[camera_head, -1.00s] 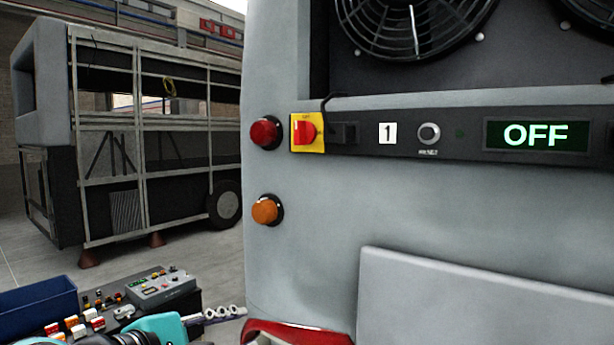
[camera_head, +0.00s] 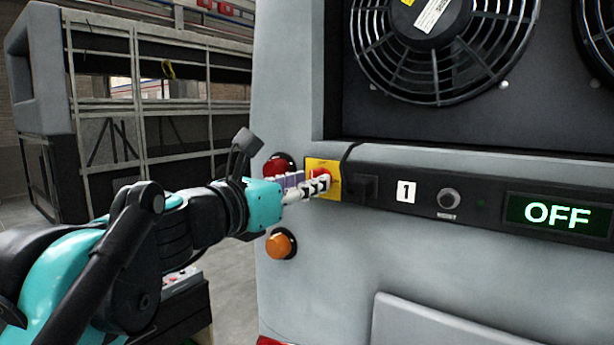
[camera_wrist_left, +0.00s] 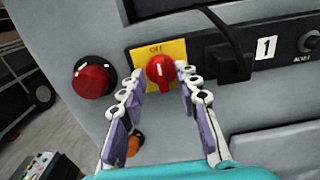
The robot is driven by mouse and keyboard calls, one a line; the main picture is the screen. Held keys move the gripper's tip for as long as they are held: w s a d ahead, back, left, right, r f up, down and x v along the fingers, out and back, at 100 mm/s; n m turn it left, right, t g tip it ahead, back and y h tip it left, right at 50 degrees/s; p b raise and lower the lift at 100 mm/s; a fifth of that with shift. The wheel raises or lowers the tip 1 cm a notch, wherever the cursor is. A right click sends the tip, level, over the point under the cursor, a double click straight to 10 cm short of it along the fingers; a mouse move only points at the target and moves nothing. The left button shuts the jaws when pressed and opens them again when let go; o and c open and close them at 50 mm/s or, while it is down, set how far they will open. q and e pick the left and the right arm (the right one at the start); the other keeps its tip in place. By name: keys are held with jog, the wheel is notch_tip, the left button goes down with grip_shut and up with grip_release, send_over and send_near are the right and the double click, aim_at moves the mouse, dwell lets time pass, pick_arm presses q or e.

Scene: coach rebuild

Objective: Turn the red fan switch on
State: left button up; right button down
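The red fan switch (camera_wrist_left: 160,70) is a round red knob on a yellow plate (camera_wrist_left: 142,52) marked OFF at its top, in the left wrist view. Its white mark points down toward me. In the head view the yellow plate (camera_head: 330,165) shows and the switch (camera_head: 320,173) is partly hidden by my left gripper. My left gripper (camera_head: 318,183) reaches in from the left. In the left wrist view its two fingers (camera_wrist_left: 160,78) are apart, one on each side of the knob, with gaps beside it. My right gripper is not in view.
A display (camera_head: 555,213) reads OFF in green at the right of the black panel, with a round button (camera_head: 448,198) and a label 1 (camera_head: 406,191). A red lamp (camera_wrist_left: 95,77) and an orange lamp (camera_head: 281,245) sit near the switch. A black cable (camera_wrist_left: 225,40) hangs beside it.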

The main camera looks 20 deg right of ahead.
pick_arm(q)
jog(key=shift+d, duration=0.25)
grip_shut()
